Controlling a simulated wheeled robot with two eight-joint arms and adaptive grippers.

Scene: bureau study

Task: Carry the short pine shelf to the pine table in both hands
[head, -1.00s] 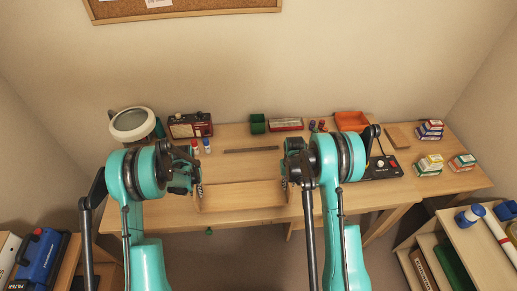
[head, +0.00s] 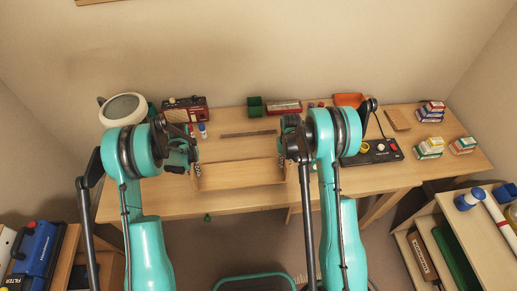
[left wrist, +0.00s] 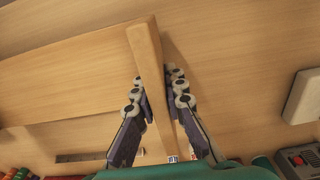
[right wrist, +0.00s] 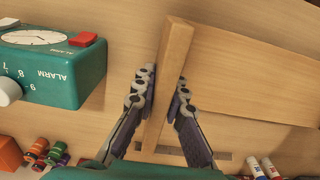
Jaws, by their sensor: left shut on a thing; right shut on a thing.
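The short pine shelf (head: 240,175) spans between my two grippers, over the front part of the pine table (head: 400,178). My left gripper (head: 194,166) is shut on the shelf's left end board, which shows between its fingers in the left wrist view (left wrist: 146,50). My right gripper (head: 286,162) is shut on the right end board, also seen in the right wrist view (right wrist: 175,50). The shelf looks about level. I cannot tell whether its underside touches the tabletop.
A ruler-like strip (head: 248,134) lies behind the shelf. A teal alarm clock (right wrist: 60,65) is close to my right gripper. A black control box (head: 374,152) sits to the right.

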